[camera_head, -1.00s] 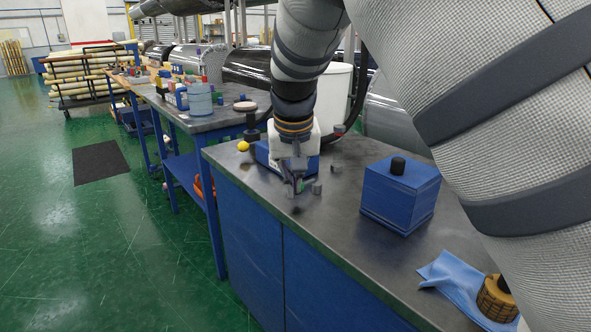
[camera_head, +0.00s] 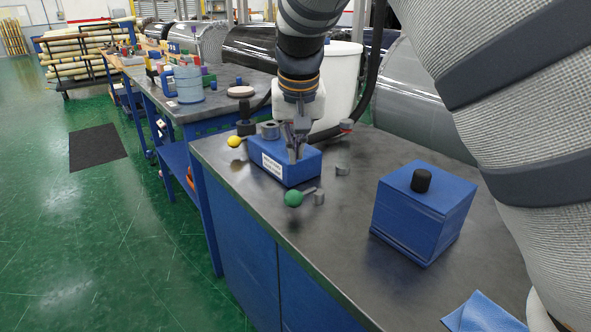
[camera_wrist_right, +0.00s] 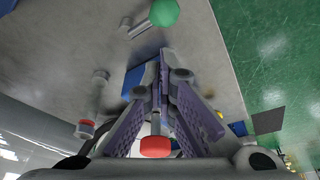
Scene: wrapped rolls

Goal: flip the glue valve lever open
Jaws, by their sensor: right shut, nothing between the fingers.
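A blue block (camera_head: 284,164) with a white label sits on the bench, with ball-ended levers around it. A green ball (camera_head: 294,198) is on a short grey lever at its front; it also shows in the wrist view (camera_wrist_right: 163,13). Which lever is the glue valve's I cannot tell. My right gripper (camera_head: 298,152) is shut and empty, pointing down over the block's right part. A red knob (camera_wrist_right: 156,147) shows between its fingers' bases in the wrist view, apparently beyond them.
A blue box with a black knob (camera_head: 422,215) stands to the right on the grey bench (camera_head: 330,235). A blue cloth (camera_head: 484,314) lies at the near right. A white drum (camera_head: 338,80) stands behind the bench. The bench's left edge drops to the green floor.

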